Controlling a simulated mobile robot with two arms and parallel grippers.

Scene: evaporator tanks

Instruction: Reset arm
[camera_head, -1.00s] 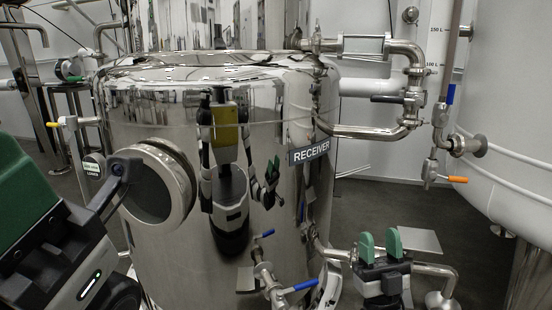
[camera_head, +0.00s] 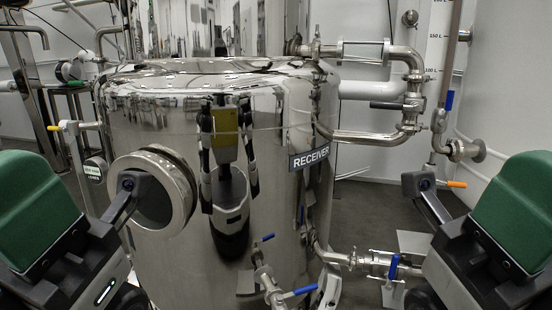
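My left gripper (camera_head: 35,212) is at the left edge, close to the camera, its green finger pad seen from the side. My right gripper (camera_head: 522,212) is at the right edge in a mirrored pose, also showing green. Only one green pad shows clearly on each, so the gap between the fingers is hidden. I see nothing held in either. Both are in front of the shiny steel receiver tank (camera_head: 275,190), one on each side of it.
The tank bears a RECEIVER label (camera_head: 309,157) and a round port (camera_head: 152,190). Blue-handled valves (camera_head: 299,291) (camera_head: 393,267) stick out low at the front and right. An orange valve handle (camera_head: 456,184) is near my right arm. Pipework (camera_head: 375,135) runs at upper right.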

